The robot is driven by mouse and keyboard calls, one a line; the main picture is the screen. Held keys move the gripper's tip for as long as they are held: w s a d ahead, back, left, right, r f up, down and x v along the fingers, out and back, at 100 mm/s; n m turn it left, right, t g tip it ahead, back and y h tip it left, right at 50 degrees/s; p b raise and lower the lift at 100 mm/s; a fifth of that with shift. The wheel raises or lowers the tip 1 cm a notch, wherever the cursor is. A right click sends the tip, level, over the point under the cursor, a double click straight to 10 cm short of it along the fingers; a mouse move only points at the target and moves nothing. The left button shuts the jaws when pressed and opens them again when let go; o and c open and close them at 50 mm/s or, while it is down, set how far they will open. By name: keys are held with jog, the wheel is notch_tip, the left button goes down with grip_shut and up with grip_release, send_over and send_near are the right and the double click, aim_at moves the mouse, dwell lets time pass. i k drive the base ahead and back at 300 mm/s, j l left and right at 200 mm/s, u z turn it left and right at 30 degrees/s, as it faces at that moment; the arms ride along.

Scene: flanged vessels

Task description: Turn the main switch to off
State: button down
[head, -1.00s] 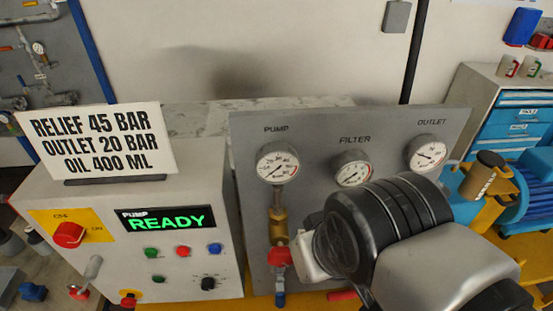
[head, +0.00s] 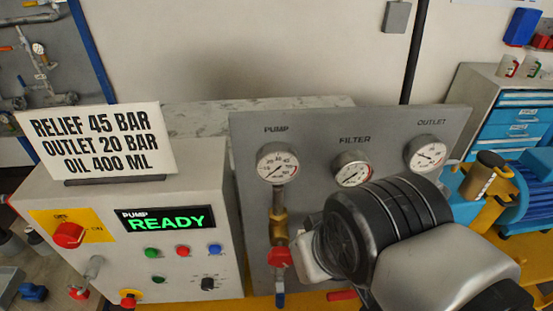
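The main switch is a red rotary knob (head: 69,235) on a yellow plate (head: 45,220) at the left of the grey control box (head: 120,270). The plate carries a label above the knob and "ON" to its right. The knob's exact pointing direction is too small to tell. My arm fills the lower right, in front of the gauge panel, well to the right of the switch. My gripper's fingers cannot be made out in the head view.
A sign (head: 97,143) stands on the box. The gauge panel (head: 310,130) has three gauges and a red-handled valve (head: 279,258). Coloured buttons (head: 183,251) and a black knob (head: 208,283) lie below the display. A lever (head: 93,267) is below the switch. A blue drawer cabinet (head: 520,115) stands right.

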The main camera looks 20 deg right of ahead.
aim_at(70, 236)
jog(key=u, duration=1.5)
